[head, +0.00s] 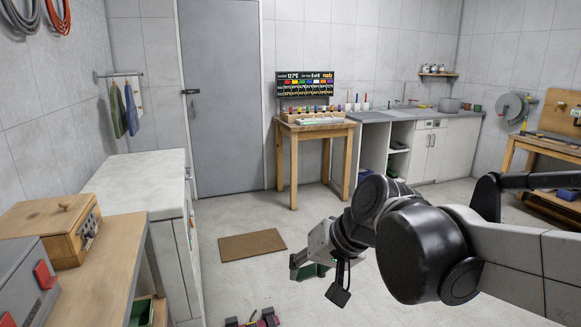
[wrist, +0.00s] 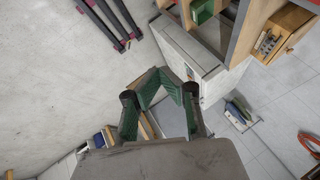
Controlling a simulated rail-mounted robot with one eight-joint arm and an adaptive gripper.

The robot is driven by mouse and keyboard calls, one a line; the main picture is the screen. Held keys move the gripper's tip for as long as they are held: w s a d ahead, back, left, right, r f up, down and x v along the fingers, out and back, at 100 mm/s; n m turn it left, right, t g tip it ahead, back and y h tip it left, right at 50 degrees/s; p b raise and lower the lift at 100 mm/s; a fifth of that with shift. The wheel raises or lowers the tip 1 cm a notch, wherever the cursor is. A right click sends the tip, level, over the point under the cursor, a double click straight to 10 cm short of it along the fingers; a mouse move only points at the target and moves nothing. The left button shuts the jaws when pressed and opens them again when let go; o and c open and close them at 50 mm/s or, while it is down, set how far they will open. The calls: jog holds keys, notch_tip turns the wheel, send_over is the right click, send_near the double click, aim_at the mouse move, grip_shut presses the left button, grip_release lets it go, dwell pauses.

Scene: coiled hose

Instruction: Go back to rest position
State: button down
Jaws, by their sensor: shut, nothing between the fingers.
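My gripper (head: 318,277) hangs over the open floor right of the middle in the head view, with my arm reaching in from the right edge. In the wrist view its green-padded fingers (wrist: 160,76) come together at their tips, with nothing seen held between them. The gripper is in the air and touches nothing that I can see. My wrist and arm hide part of the floor behind them in the head view.
A white cabinet (head: 135,183) and a wooden bench (head: 90,265) stand at the left. A brown mat (head: 252,245) lies on the floor. Coiled orange hose (head: 59,14) hangs on the left wall. A wooden table (head: 316,130) stands at the back. The middle floor is mostly clear.

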jog(key=s+d+f+t+h, duration=0.1)
jog(key=s+d+f+h, duration=0.1)
jog(key=s+d, duration=0.4)
jog(key=s+d+f+t+h, duration=0.1)
jog(key=s+d, duration=0.4)
jog(key=d, duration=0.7)
jog(key=f+h, duration=0.1)
jog(key=h, duration=0.1)
jog(key=shift+s+m+t+h, duration=0.3)
jog(key=shift+s+h, duration=0.1)
jog(key=c, duration=2.5)
grip_release()
jog(key=shift+f, duration=0.1)
